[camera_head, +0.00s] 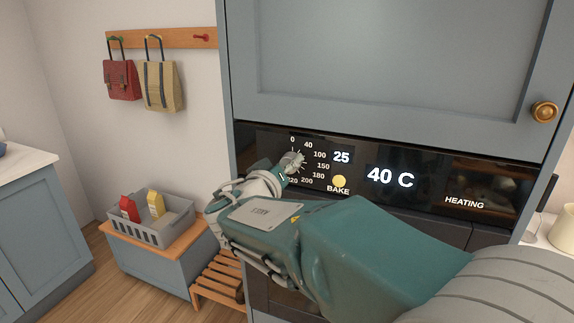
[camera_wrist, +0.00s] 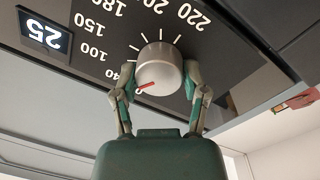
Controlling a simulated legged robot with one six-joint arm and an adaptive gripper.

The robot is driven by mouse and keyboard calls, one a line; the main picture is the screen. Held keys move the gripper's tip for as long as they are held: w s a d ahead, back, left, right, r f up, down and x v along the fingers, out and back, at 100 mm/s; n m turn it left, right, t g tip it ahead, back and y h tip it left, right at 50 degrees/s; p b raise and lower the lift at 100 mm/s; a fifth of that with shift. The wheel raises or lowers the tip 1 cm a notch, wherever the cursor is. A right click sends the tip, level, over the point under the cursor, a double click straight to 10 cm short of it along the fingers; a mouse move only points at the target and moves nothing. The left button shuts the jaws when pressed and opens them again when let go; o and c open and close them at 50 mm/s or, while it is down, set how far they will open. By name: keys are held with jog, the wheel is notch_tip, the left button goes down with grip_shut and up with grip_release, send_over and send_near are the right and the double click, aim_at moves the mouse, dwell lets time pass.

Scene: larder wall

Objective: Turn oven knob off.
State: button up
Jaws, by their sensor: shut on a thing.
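The oven knob (camera_wrist: 162,66) is round and light grey with a short red pointer line. In the wrist view, the line points to the lower left, close to the 0 mark and the 40. My gripper (camera_wrist: 157,88) has one finger on each side of the knob and is shut on it. In the head view, the knob (camera_head: 291,160) is partly hidden by my gripper (camera_head: 284,170). The oven panel (camera_head: 430,184) shows 25, 40 C and HEATING, with a yellow BAKE lamp (camera_head: 339,181) lit.
A blue-grey cupboard door (camera_head: 380,60) with a brass knob (camera_head: 544,111) is above the panel. At left, a grey crate (camera_head: 150,232) with cartons stands on a low bench (camera_head: 150,265). Two bags (camera_head: 160,85) hang from a wooden rail (camera_head: 160,38).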

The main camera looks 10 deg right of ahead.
jog(key=shift+f+n, duration=0.15)
jog(key=shift+n, duration=0.35)
jog(key=shift+f+n, duration=0.1)
jog(key=shift+n, duration=2.5)
jog(key=o, duration=1.1)
jog(key=shift+w+a, duration=0.1)
jog(key=shift+o, duration=0.2)
